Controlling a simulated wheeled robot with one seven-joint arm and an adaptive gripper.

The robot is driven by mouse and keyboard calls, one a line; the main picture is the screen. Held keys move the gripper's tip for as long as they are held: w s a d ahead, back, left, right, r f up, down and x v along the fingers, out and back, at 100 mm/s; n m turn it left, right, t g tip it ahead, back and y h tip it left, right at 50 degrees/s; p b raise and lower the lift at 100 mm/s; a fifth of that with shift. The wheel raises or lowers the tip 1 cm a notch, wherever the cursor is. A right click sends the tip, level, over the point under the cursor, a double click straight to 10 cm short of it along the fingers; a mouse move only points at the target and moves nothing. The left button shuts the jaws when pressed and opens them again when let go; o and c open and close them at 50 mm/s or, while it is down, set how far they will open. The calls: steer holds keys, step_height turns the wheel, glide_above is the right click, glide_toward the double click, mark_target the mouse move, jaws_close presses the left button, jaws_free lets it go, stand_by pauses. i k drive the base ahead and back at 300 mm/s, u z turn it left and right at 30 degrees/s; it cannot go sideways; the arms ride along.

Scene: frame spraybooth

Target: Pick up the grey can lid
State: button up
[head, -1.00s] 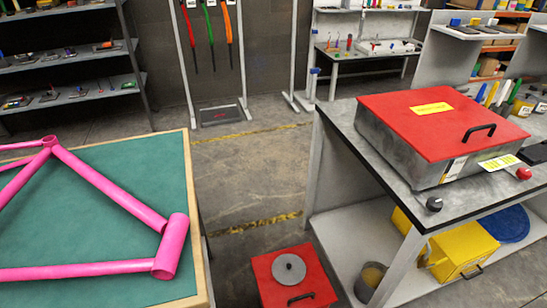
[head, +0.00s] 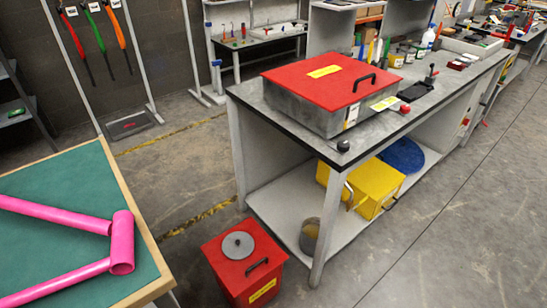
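The grey can lid (head: 238,245) is a round disc with a small knob in its middle. It lies flat on the red top of a red box (head: 236,288) that stands on the floor, in the lower middle of the head view. A black handle on the box top is beside the lid, to its lower right. My gripper is not in view.
A workbench (head: 237,94) with a red-lidded metal box (head: 308,82) stands right of the red box. A green-topped table (head: 60,186) with a pink frame (head: 122,243) is at left. Floor at lower right is clear.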

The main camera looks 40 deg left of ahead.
mark_target(238, 245)
steer(key=z, duration=0.3)
steer(key=i, duration=0.75)
steer(key=u, duration=2.55)
steer(key=i, duration=0.5)
steer(key=k, duration=1)
steer(key=u, duration=0.8)
steer(key=i, duration=0.65)
steer(key=z, duration=0.15)
